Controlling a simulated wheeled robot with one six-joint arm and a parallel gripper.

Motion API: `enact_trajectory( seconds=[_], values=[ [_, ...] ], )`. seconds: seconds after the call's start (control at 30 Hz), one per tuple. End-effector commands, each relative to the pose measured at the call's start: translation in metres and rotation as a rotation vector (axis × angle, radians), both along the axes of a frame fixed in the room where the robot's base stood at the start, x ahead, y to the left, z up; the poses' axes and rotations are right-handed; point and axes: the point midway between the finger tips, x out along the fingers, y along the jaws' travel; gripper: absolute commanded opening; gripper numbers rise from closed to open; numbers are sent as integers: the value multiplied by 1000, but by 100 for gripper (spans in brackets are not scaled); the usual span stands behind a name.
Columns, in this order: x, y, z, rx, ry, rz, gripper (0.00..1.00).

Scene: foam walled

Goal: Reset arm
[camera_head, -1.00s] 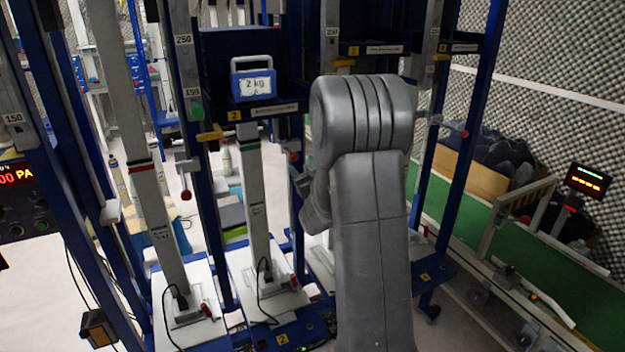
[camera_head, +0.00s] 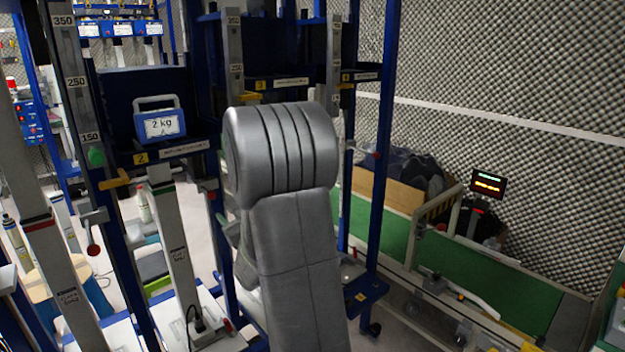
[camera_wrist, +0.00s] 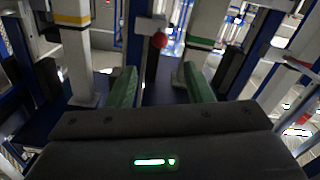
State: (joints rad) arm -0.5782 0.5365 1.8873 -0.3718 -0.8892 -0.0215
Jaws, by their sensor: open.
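My gripper (camera_wrist: 160,88) shows in the wrist view with two green fingers spread apart and nothing between them. Beyond the fingers are white posts, blue frame parts and a lever with a red ball (camera_wrist: 159,40). In the head view my grey arm stands in the middle, in front of the blue test rack (camera_head: 200,90), and hides part of it.
A blue 2 kg weight (camera_head: 160,122) sits on the rack at left. A green conveyor (camera_head: 480,285) runs along the right, with a small lit display (camera_head: 488,184) above it. A cardboard box (camera_head: 385,190) with dark items stands behind. Grey foam covers the wall (camera_head: 540,70).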

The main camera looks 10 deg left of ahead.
Motion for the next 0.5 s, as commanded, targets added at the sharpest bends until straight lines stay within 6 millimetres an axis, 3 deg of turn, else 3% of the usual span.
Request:
enact_trajectory(
  seconds=[0.17, 0.5],
  values=[
    [11, 12, 1, 0, 0, 0, 46],
    [52, 61, 1, -1, 1, 1, 46]
  ],
)
